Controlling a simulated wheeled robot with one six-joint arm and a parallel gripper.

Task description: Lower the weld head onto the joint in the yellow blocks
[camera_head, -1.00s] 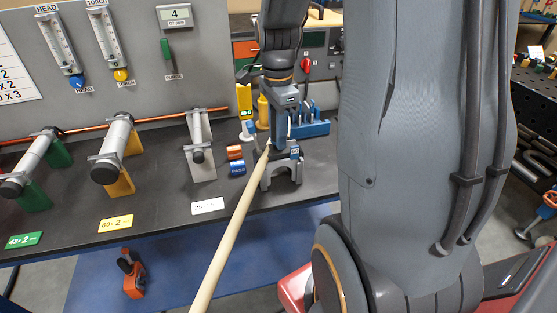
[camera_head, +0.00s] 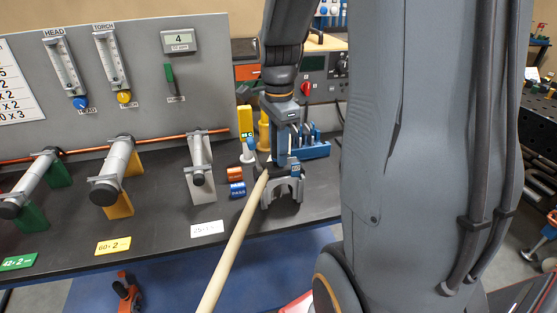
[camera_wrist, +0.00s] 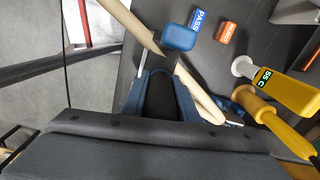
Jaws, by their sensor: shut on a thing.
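The weld head (camera_head: 284,190), a grey fork-shaped body with a beige hose (camera_head: 232,250), is at the right end of the black bench. My gripper (camera_head: 281,157) points down from above and is shut on its blue upper part. Whether its feet touch the bench is unclear. In the wrist view, my gripper (camera_wrist: 165,92) is seen close up, with the hose passing by its fingers. The yellow blocks (camera_head: 120,203) stand left of centre, well to the left of my gripper. They carry a grey tube (camera_head: 112,178); its joint is too small to make out.
Green blocks (camera_head: 34,218) with a tube stand at the far left; pale grey blocks (camera_head: 203,203) stand between the yellow ones and my gripper. An orange block (camera_head: 235,174) and a blue block (camera_head: 237,189) lie beside the weld head.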

